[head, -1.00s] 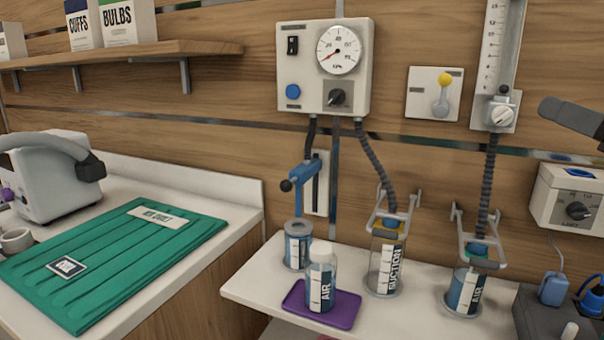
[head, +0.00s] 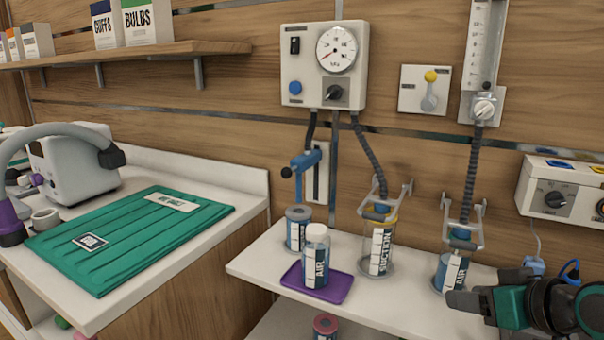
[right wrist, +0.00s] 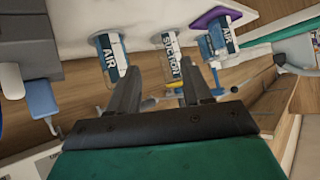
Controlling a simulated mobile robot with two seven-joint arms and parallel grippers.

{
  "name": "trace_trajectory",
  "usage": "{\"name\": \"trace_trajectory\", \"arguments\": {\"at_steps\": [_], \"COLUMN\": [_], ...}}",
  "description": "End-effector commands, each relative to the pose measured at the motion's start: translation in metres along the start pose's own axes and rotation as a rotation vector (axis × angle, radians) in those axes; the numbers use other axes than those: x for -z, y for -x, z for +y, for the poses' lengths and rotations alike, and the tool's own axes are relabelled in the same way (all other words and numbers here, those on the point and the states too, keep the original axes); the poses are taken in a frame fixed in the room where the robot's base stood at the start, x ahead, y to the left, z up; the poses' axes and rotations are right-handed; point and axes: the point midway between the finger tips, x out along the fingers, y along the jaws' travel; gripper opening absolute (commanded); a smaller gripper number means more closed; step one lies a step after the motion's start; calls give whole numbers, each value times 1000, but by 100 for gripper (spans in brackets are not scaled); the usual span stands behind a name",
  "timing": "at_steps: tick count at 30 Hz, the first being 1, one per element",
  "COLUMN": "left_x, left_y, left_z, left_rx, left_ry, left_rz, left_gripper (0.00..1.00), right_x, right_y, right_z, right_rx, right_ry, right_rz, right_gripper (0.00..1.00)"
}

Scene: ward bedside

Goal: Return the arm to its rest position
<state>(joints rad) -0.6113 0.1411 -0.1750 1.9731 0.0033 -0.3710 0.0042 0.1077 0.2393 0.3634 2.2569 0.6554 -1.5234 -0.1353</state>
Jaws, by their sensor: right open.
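My right gripper (head: 468,298) is at the lower right of the head view, in front of the right end of the white shelf. In the right wrist view its two fingers (right wrist: 160,88) stand apart with nothing held between them. The right AIR jar (head: 452,270) stands close behind it, partly hidden by its clamp. The SUCTION jar (head: 378,250) is left of that, under a clamp. A capped AIR bottle (head: 316,262) stands upright on the purple tray (head: 335,290). My left gripper is out of view.
A control box (head: 565,190) is on the wall at the right.

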Motion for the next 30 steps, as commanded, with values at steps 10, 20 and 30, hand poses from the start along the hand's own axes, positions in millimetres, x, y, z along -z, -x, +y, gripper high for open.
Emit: {"name": "trace_trajectory", "arguments": {"at_steps": [10,20,30], "left_x": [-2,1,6], "left_y": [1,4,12], "left_z": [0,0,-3], "left_rx": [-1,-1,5], "left_ry": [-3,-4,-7], "left_rz": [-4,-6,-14], "left_gripper": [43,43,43], "right_x": [-201,-271,-271], "right_y": [3,27,-32], "right_z": [-74,-110,-112], "right_rx": [-109,-146,-110], "right_ry": [57,88,118], "right_rz": [-469,-586,-296], "right_gripper": [49,49,49]}}
